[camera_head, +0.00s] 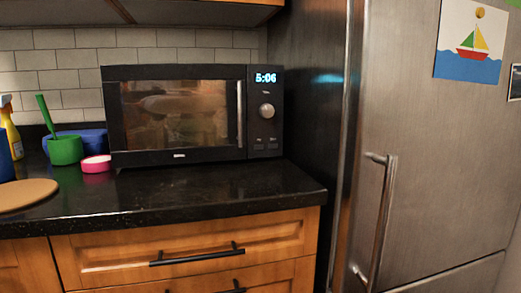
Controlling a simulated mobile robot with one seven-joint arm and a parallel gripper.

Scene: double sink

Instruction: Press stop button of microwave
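A black microwave (178,115) stands on the dark counter against the tiled wall, with its door shut. Its control panel (265,125) is on the right side, with a lit display (266,77) reading 5:06 and a round silver knob (267,111) below it. Under the knob are small buttons, one at the left (258,140) and one at the right (273,140). Their labels are too small to read, so I cannot tell which is stop. My gripper is not in view.
A fridge (430,150) with a long vertical handle (384,220) stands to the right. A green cup (65,150), a pink bowl (96,164) and a round board (24,194) are left of the microwave. The counter (215,192) in front of it is clear.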

